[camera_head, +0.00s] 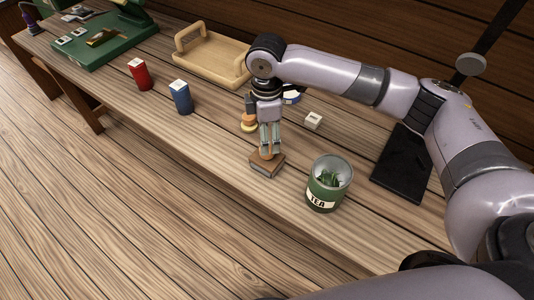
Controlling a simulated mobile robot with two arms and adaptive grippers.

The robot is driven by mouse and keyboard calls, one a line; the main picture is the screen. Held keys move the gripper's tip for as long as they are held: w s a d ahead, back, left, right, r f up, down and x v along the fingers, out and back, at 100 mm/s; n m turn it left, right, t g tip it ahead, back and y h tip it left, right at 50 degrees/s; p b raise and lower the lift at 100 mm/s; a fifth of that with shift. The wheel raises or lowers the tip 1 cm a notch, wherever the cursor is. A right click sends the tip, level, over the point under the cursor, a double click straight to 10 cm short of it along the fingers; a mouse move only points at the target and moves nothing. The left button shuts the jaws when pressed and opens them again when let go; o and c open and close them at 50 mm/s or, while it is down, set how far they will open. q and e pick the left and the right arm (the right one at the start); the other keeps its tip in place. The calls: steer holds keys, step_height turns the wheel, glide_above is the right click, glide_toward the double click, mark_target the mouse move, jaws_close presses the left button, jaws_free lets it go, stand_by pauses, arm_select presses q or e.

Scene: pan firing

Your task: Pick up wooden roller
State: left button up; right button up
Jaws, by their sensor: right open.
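A small brown wooden piece with a knob on top, which looks like the wooden roller (264,169), sits on the wooden bench (180,125) near its front edge. My right gripper (270,150) points straight down over it, with the fingertips at the knob. The fingers are open, one on each side of the knob as far as I can tell; whether they touch it is too small to see. The gripper hides part of the knob. My left gripper is not in view.
A green jar labelled TEA (326,186) stands close to the right of the roller. A yellowish round object (248,125) and a small white block (313,121) lie behind. Red (139,74) and blue (180,98) containers, a wooden tray (205,60) and a black slab (402,165) are farther off.

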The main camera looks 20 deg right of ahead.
mark_target(267, 157)
steer(key=shift+f+p, duration=0.8)
steer(key=shift+f, duration=1.9)
steer(key=shift+s, duration=0.1)
steer(key=shift+c, duration=0.4)
jaws_close()
